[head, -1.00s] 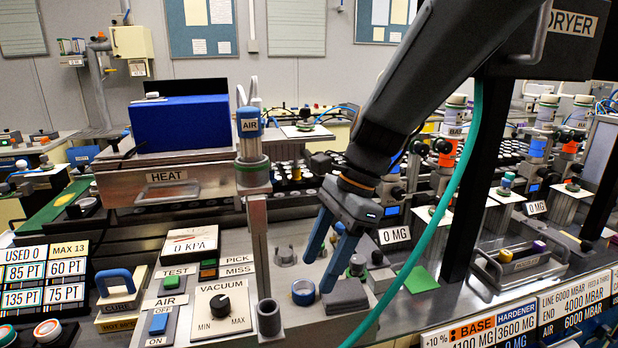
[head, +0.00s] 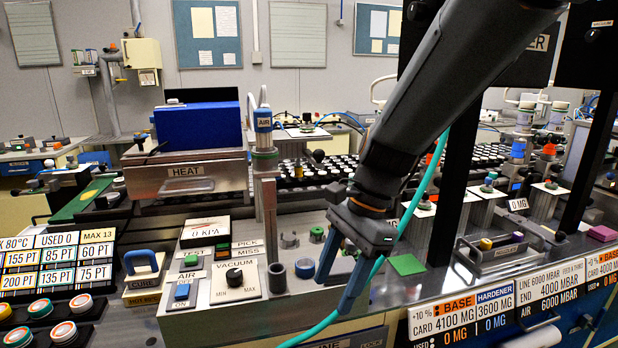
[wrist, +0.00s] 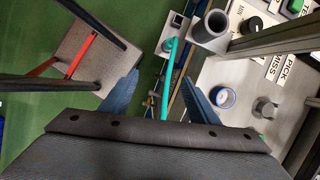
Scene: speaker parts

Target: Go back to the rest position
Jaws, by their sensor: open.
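My gripper (head: 332,295) hangs from my dark arm, pointing down, with its two blue fingers apart and nothing between them. It is at the front edge of the workbench, right of the blue ring (head: 305,268) on the grey panel. In the wrist view, my gripper (wrist: 158,82) is also open and empty, with the green floor (wrist: 80,15) below its left finger. The blue ring (wrist: 224,97) stands on the panel to the right of the right finger, apart from it.
The vacuum panel (head: 236,279), the air post (head: 264,170) and the heat box (head: 187,185) stand left of my gripper. A metal tube (head: 277,278) rises near the blue ring. A teal hose (head: 436,170) hangs by my arm. A dark upright post (head: 450,200) stands to the right.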

